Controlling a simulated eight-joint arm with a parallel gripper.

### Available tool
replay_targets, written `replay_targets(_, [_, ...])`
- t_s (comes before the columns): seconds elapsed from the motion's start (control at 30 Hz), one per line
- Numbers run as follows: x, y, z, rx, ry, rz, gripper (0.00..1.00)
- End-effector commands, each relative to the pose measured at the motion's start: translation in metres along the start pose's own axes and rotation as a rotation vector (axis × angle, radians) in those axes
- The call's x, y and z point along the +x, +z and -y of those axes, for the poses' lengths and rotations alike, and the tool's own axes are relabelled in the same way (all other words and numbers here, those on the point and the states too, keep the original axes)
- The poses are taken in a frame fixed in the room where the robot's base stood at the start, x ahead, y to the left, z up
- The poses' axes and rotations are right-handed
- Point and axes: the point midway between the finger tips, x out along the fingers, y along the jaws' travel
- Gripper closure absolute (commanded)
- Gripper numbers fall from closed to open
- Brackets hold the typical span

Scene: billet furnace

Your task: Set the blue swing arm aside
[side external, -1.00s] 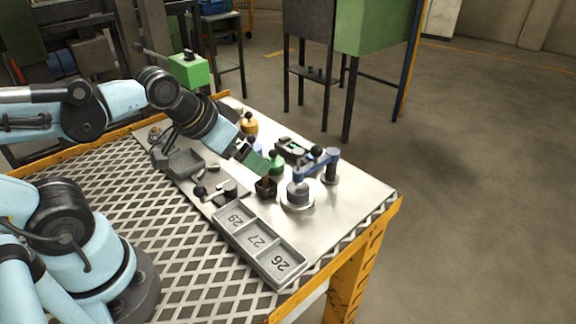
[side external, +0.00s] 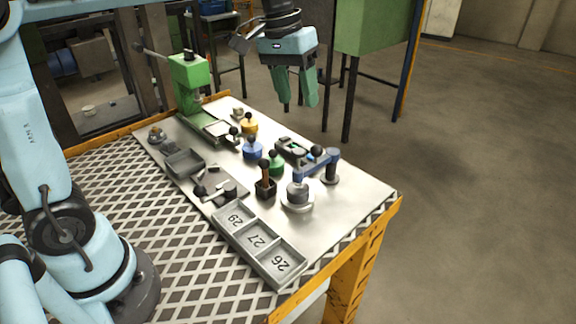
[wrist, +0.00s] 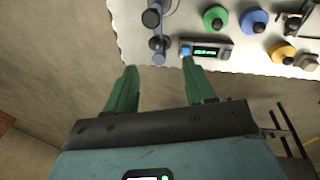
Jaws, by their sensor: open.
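The blue swing arm (side external: 319,163) reaches from a dark post at the right over a round metal pot (side external: 298,195) on the pale plate. A black ball knob (side external: 316,150) stands on it. In the wrist view the blue swing arm (wrist: 158,57) is at the top, just beyond my fingertips. My gripper (side external: 297,100) is open and empty, with green fingers pointing down. It is raised high, behind the plate's far edge and apart from the swing arm. It also shows in the wrist view (wrist: 158,72).
A dark display box (side external: 297,150), a green knob (side external: 276,163), a blue knob (side external: 252,149) and a yellow knob (side external: 249,124) stand beside the swing arm. A brown handle (side external: 265,174) stands nearby. A numbered tray (side external: 262,245) lies at the front. The plate's right corner is clear.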

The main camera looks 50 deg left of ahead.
Motion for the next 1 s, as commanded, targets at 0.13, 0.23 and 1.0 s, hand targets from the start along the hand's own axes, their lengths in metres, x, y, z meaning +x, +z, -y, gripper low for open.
replay_targets(0.13, [0.001, -0.019, -0.006, -0.026, 0.012, 0.075, 0.46])
replay_targets(0.23, [0.002, -0.024, -0.008, -0.036, 0.017, 0.103, 0.46])
replay_targets(1.0, [0.096, -0.015, -0.011, -0.039, 0.019, 0.115, 0.46])
